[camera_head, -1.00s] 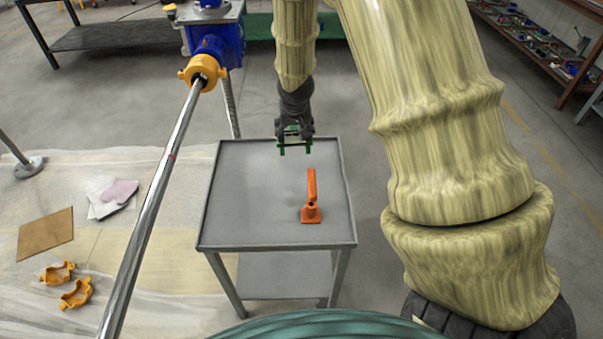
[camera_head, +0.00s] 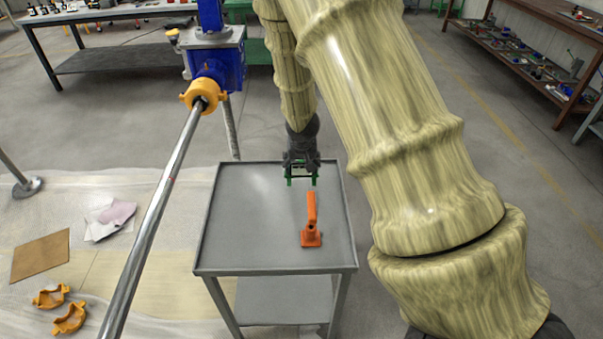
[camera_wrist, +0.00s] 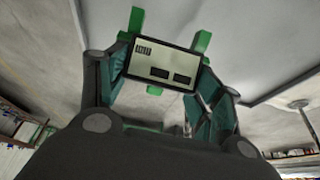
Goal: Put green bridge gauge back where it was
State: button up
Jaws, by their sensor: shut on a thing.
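The green bridge gauge (camera_wrist: 202,42) with its pale display panel (camera_wrist: 150,57) sits between the two fingers of my gripper (camera_wrist: 160,72) in the wrist view. In the head view my gripper (camera_head: 301,172) is over the back part of the grey table, with green legs of the gauge showing at both sides of the fingertips. The gripper is shut on the gauge. Whether the gauge's feet touch the table top I cannot tell.
An orange tool (camera_head: 311,222) stands on the grey table (camera_head: 240,240), just in front of my gripper. A blue jack (camera_head: 213,60) with a long steel bar (camera_head: 160,200) is to the left. The table's left half is clear.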

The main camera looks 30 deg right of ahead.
aim_at(301, 173)
jog(key=shift+f, duration=1.9)
jog(key=shift+f, duration=0.15)
jog(key=o, duration=1.4)
jog(key=shift+v, duration=6.15)
